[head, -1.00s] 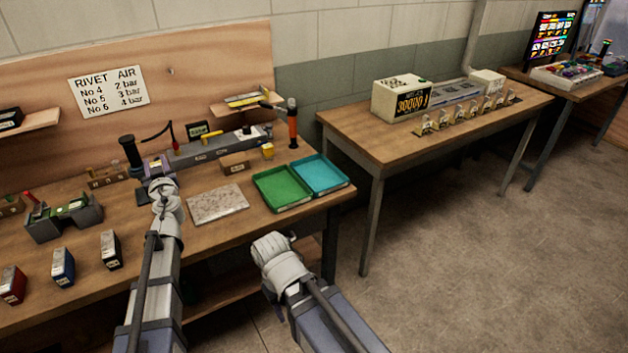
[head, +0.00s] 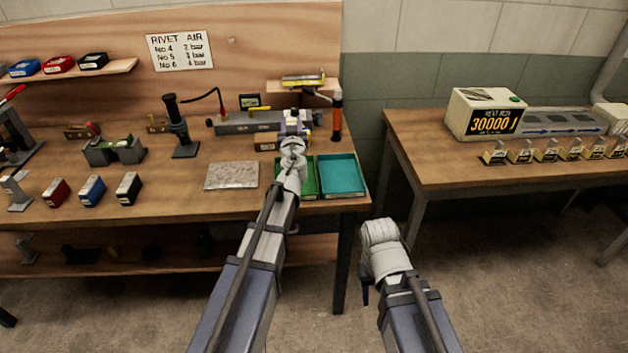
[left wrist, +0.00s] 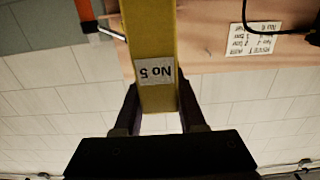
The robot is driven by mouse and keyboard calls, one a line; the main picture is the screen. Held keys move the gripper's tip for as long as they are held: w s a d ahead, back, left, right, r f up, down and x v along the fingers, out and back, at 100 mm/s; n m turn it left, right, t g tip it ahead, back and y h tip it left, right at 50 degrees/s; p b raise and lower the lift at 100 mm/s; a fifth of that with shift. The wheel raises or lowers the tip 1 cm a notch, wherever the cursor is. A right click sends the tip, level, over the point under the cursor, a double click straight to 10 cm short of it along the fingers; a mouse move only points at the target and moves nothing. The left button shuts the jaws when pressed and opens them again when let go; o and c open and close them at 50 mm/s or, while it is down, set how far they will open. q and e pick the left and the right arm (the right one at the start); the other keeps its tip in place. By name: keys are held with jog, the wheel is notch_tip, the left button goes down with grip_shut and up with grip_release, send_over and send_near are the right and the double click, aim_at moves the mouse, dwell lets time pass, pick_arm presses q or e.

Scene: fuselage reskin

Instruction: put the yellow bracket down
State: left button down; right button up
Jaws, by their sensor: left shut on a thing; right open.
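The yellow bracket (left wrist: 158,70), labelled "No 5", sits between the two fingers of my left gripper (left wrist: 160,108) in the left wrist view. The gripper is shut on it. In the head view my left gripper (head: 296,126) appears over the back of the bench, in line with the green tray (head: 311,191); the held bracket is mostly hidden there by my wrist. My right gripper (head: 366,284) is open, low in front of the gap between the benches, with its fingers mostly hidden.
A teal tray (head: 342,176) lies right of the green one on the wooden bench (head: 215,207). A speckled plate (head: 232,175) lies to their left. A black stand (head: 181,130) and an orange-handled tool (head: 337,115) stand upright behind. A second bench (head: 420,150) is at right.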

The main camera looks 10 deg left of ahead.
pick_arm(q)
jog(key=shift+d+f+b, duration=0.2)
jog(key=shift+f+b, duration=0.25)
jog(key=shift+f, duration=0.1)
jog(key=shift+a+f, duration=0.1)
jog(key=shift+f, duration=0.05)
notch_tip(320, 180, down, 9)
jog(key=b, duration=0.9)
jog(key=shift+f+b, duration=0.2)
jog(key=shift+b, duration=0.2)
jog(key=shift+f, duration=0.1)
